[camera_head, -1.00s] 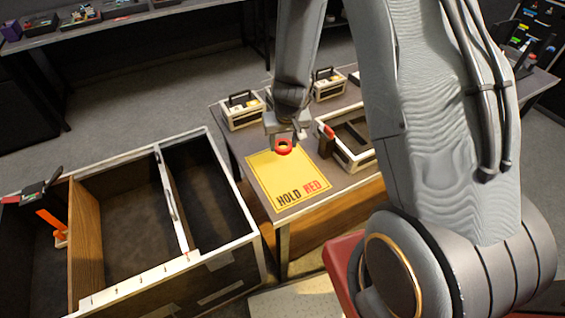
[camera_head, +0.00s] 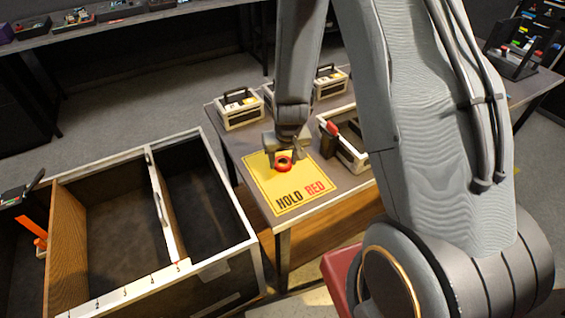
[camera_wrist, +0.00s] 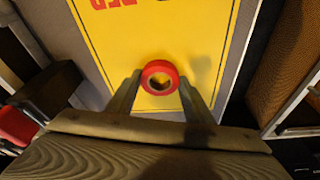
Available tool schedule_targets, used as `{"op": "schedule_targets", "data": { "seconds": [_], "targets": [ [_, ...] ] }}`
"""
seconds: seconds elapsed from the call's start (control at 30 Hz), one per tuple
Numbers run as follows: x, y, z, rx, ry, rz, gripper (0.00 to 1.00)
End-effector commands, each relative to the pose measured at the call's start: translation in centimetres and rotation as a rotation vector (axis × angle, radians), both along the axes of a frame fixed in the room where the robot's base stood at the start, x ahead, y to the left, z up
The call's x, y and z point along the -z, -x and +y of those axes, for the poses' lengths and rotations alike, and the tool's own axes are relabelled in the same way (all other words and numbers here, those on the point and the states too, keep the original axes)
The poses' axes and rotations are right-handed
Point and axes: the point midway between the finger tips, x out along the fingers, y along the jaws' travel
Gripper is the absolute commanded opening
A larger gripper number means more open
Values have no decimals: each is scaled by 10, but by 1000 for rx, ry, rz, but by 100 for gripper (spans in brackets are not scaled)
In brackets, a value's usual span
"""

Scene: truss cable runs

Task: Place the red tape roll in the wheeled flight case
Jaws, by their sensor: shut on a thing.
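The red tape roll (camera_head: 283,164) is a small red ring over the yellow "HOLD RED" sheet (camera_head: 287,192) on the table. My gripper (camera_head: 284,158) is shut on the roll. In the wrist view the roll (camera_wrist: 160,78) sits between the two fingertips, above the yellow sheet; whether it touches the sheet I cannot tell. The large open case (camera_head: 205,268) stands left of the table, with light edges and dividers; its inner compartments look empty. Its wheels are not visible.
An open tray-like box (camera_head: 343,149) with a red item on its rim stands right of the sheet. Several small handled cases (camera_head: 240,118) line the table's back. A black device (camera_head: 22,189) and an orange piece (camera_head: 34,227) are at the case's left.

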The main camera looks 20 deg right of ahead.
Motion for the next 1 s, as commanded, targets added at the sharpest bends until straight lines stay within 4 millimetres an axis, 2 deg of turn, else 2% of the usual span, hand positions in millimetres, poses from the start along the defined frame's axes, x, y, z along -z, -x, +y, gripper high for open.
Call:
{"op": "schedule_targets", "data": {
  "seconds": [0.43,0.47,0.53,0.87,1.0],
  "targets": [
    [6,-1,0,0,0,-1,26],
    [5,0,0,0,0,-1,52],
    [5,0,0,0,0,-1,64],
    [4,0,0,0,0,-1,66],
    [-5,1,0,1,0,-3,66]
  ]
}}
